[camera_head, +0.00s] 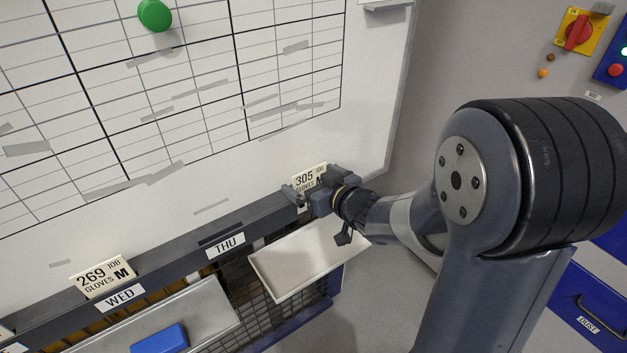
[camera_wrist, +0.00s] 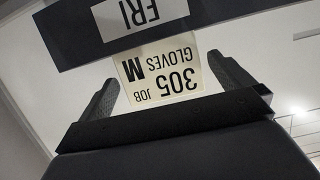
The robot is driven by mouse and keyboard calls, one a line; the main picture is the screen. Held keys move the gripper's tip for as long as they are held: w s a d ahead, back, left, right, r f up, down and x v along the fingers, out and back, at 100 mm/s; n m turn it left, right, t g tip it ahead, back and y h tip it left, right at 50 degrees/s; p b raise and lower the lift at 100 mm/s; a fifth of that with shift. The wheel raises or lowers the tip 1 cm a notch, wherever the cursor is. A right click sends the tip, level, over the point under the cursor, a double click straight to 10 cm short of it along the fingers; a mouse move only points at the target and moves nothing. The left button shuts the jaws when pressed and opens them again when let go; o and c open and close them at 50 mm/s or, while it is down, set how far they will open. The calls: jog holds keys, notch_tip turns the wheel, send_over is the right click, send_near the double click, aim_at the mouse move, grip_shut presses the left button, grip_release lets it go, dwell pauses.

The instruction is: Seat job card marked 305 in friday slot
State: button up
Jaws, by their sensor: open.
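The cream job card marked 305 (camera_head: 304,178) stands upright at the right end of the dark slot rail, partly hidden behind my gripper. It also shows upside down in the wrist view (camera_wrist: 165,75), its lower edge meeting the dark strip with the FRI label (camera_wrist: 126,14). How deep it sits in the slot cannot be seen. My gripper (camera_head: 308,194) is open in front of the card. In the wrist view its fingers (camera_wrist: 163,70) stand apart on either side of the card, with visible gaps.
Card 269 (camera_head: 103,277) stands above the WED label (camera_head: 120,298). The THU position (camera_head: 226,246) shows no card. A pale tray (camera_head: 305,262) lies below the rail, and a blue block (camera_head: 160,340) sits on another ledge. A whiteboard (camera_head: 235,175) rises behind.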

jog(key=p+v, duration=0.1)
jog(key=v, duration=1)
jog(key=shift+w+a, duration=0.15)
jog(key=shift+w, duration=0.05)
jog(key=b+x, duration=0.1)
jog(key=x, duration=0.9)
jog(key=shift+w+a+f, duration=0.1)
jog(key=shift+w+f, duration=0.05)
jog(key=shift+w+r, duration=0.15)
jog(key=shift+r, duration=0.05)
jog(key=shift+r+p, duration=0.2)
jog(key=shift+p, duration=0.15)
jog(key=shift+f, duration=0.15)
